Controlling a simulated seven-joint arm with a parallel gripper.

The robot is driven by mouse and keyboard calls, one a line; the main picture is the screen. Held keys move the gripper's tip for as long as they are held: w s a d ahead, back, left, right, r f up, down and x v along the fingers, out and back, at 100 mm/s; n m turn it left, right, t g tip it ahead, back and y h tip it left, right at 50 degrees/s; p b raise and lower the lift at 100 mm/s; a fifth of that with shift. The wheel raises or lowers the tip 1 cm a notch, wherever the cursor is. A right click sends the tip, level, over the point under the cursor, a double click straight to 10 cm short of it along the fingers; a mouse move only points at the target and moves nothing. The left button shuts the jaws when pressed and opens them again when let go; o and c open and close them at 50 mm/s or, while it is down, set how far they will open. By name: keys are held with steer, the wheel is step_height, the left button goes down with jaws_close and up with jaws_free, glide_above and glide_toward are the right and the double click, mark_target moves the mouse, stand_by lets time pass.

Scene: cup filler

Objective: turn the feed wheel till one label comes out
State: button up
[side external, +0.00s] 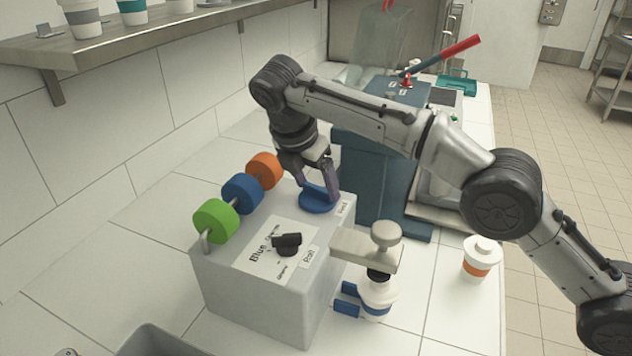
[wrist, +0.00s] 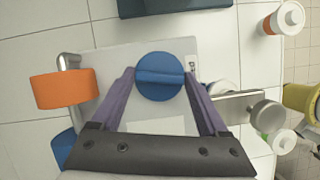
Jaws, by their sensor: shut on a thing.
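The feed wheel is a blue round knob (side external: 318,199) with a raised bar, on top of the grey label box (side external: 225,280). In the wrist view the knob (wrist: 160,77) lies between the fingers, its bar running across. My gripper (side external: 318,190) points down over the knob and is shut on it; in the wrist view the purple fingers (wrist: 160,82) stand at both sides of it. Orange, blue and green label rolls (side external: 214,221) sit on a metal rod along the box's left side. I see no loose label clearly.
A black selector knob (side external: 287,244) is on the box top. A white cup (side external: 376,298) stands under a metal arm (side external: 365,250) at the box's right. Another lidded cup (side external: 482,258) with an orange band stands farther right. A dark blue machine (side external: 375,180) is behind.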

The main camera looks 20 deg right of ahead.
steer(key=shift+m+g, duration=0.3)
steer(key=shift+m, duration=0.5)
stand_by(0.4)
steer(key=o, duration=1.2)
steer(key=shift+o, duration=0.2)
steer(key=shift+n, duration=0.6)
